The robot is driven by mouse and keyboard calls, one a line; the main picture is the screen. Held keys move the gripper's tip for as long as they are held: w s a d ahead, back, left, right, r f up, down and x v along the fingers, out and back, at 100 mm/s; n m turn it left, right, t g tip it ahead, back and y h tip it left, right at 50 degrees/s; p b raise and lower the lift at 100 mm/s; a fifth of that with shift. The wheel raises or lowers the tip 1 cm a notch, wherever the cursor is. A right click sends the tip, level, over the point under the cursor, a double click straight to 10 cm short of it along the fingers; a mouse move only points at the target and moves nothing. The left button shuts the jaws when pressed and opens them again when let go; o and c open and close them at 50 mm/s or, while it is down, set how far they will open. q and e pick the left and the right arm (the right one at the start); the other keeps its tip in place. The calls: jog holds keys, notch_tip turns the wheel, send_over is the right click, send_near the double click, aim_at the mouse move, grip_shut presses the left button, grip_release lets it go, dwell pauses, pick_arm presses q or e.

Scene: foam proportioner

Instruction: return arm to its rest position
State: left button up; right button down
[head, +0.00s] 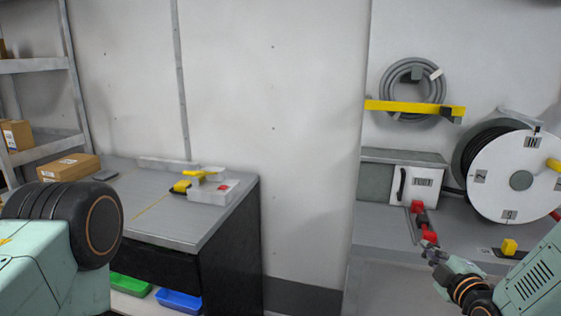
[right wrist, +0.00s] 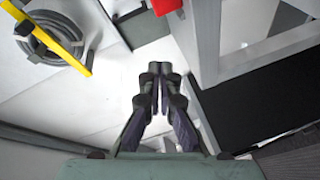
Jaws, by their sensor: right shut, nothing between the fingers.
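My right gripper (head: 432,250) is at the lower right of the head view, at the end of my pale green right arm (head: 535,280). It points up and left, over the front of the grey bench (head: 385,225). A red part (head: 424,212) of the bench equipment shows just beyond its fingertips; I cannot tell the gap. In the right wrist view the fingertips (right wrist: 157,72) are together, with nothing between them. A part of my left arm (head: 35,255) fills the lower left of the head view; its gripper is not in view.
A large hose reel (head: 515,170) and a white box (head: 420,184) stand on the bench. A yellow bracket (head: 400,107) with a coiled grey hose (head: 388,84) is on the wall. A dark workbench (head: 185,235) stands left, a shelf (head: 40,68) beyond it. Open floor lies between the benches.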

jog(key=s+a+f+m+g, duration=0.4)
jog(key=s+f+m, duration=0.2)
jog(key=s+f, duration=0.2)
jog(key=s+a+f+m+g, duration=0.35)
jog(key=s+f+m, duration=0.25)
jog(key=s+f, duration=0.25)
jog(key=s+a+f+g, duration=0.1)
jog(key=s+f+g, duration=0.1)
jog(key=s, duration=0.6)
jog(key=s+a+f+m+g, duration=0.1)
jog(key=s+f+g, duration=0.2)
jog(key=s, duration=0.6)
jog(key=s+a+f+m+g, duration=0.1)
jog(key=s+g, duration=0.3)
jog(key=s, duration=0.5)
jog(key=shift+s+a+f+h, duration=0.15)
jog(key=shift+a+f+h, duration=0.15)
jog(key=shift+f, duration=0.45)
